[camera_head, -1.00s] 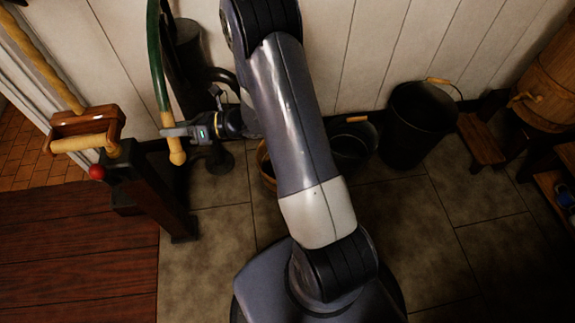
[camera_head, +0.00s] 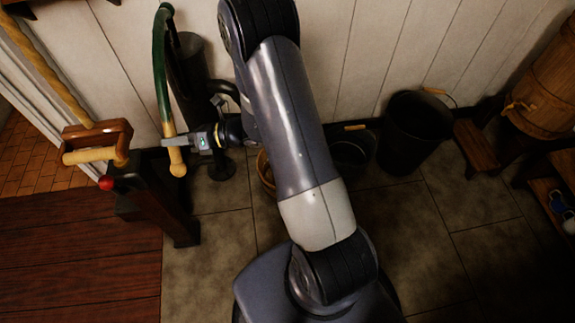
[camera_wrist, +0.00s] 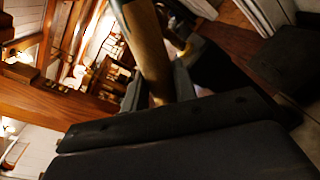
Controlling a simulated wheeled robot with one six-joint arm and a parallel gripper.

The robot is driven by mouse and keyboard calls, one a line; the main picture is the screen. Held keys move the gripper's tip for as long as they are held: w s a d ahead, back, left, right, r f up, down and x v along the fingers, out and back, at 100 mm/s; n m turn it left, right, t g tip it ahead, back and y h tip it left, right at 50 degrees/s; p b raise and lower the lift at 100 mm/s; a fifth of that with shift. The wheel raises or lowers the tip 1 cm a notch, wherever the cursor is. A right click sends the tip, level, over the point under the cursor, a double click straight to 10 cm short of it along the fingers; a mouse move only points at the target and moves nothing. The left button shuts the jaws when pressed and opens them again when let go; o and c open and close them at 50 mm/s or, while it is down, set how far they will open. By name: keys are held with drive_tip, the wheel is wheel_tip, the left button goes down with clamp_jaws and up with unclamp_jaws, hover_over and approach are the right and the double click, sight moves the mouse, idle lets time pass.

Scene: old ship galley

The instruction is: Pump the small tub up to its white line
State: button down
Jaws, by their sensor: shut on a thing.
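The pump's handle is a curved green lever (camera_head: 159,65) with a pale wooden grip (camera_head: 176,158) at its lower end. My gripper (camera_head: 174,141) is shut on this grip, whose knob shows below the fingers. In the wrist view the wooden grip (camera_wrist: 149,50) runs between the fingers. The dark pump body (camera_head: 190,75) stands just behind, by the wall. A small wooden tub (camera_head: 264,172) stands on the floor right of the pump's foot. My arm hides most of it; no white line or water level can be made out.
A dark bucket (camera_head: 353,152) and a taller black bucket (camera_head: 414,135) stand along the wall. A dark post with a red ball (camera_head: 106,183) and a wooden-handled block (camera_head: 97,142) is close on the left. Tiled floor is clear at lower right.

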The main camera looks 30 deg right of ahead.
sight(168, 131)
drive_tip(key=shift+m, duration=0.8)
drive_tip(key=r+p, duration=0.1)
drive_tip(key=s+r+p, duration=0.1)
drive_tip(key=r+p, duration=0.2)
drive_tip(key=r, duration=0.1)
drive_tip(key=shift+s+a+r+p, duration=0.15)
drive_tip(key=shift+a+p, duration=0.1)
drive_tip(key=shift+p, duration=0.15)
drive_tip(key=shift+s+a+r+p, duration=0.1)
drive_tip(key=shift+s+r+p, duration=0.15)
drive_tip(key=shift+r+p, duration=0.25)
drive_tip(key=shift+f+m, duration=0.2)
drive_tip(key=shift+m, duration=0.1)
wheel_tip(168, 131, up, 9)
drive_tip(key=m+g+p, duration=0.1)
drive_tip(key=m+p, duration=0.2)
drive_tip(key=p, duration=0.8)
drive_tip(key=shift+s+a+r+p, duration=0.15)
drive_tip(key=shift+s+p, duration=0.2)
drive_tip(key=shift+s, duration=0.1)
drive_tip(key=shift+f, duration=0.2)
